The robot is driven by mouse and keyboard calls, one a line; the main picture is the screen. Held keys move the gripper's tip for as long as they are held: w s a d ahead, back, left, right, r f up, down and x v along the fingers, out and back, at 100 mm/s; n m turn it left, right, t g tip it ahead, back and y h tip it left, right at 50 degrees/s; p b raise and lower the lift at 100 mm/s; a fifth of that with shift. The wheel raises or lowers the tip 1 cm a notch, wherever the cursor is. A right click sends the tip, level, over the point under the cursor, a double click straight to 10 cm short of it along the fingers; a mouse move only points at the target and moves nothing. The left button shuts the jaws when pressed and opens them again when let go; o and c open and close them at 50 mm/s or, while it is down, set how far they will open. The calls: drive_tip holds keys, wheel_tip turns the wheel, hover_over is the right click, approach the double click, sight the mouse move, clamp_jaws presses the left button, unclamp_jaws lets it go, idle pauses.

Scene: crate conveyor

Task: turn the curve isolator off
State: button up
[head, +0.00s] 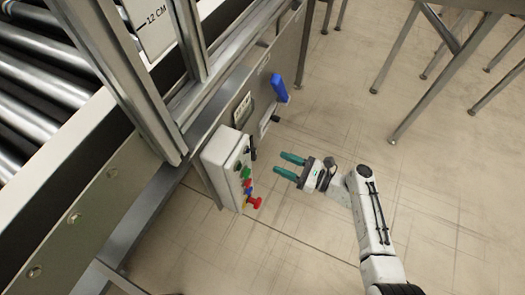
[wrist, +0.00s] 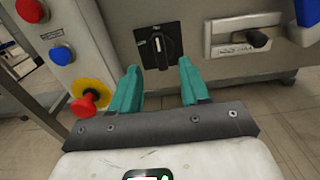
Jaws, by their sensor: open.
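A black rotary isolator switch (wrist: 165,45) sits on the grey side panel in the wrist view, with small white markings too small to read. Its handle stands roughly upright with a pale mark on it. In the head view the dark switch (head: 253,148) juts from the panel just beyond the white control box. My gripper (wrist: 160,76) has two green fingers, open and empty. The fingers point at the panel, one to each side of and below the switch in the wrist view. In the head view my gripper (head: 284,166) is apart from the panel.
The white control box (head: 222,155) carries coloured buttons and a red emergency knob (wrist: 84,104) on yellow, left of my fingers. A slotted lever (wrist: 258,38) and a blue handle (head: 279,88) are to the right.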

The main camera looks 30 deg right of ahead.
sight(256, 153)
drive_tip(key=b+x, duration=0.1)
drive_tip(key=x, duration=0.7)
drive_tip(key=shift+w+a, duration=0.25)
drive_tip(key=shift+a, duration=0.05)
clamp_jaws()
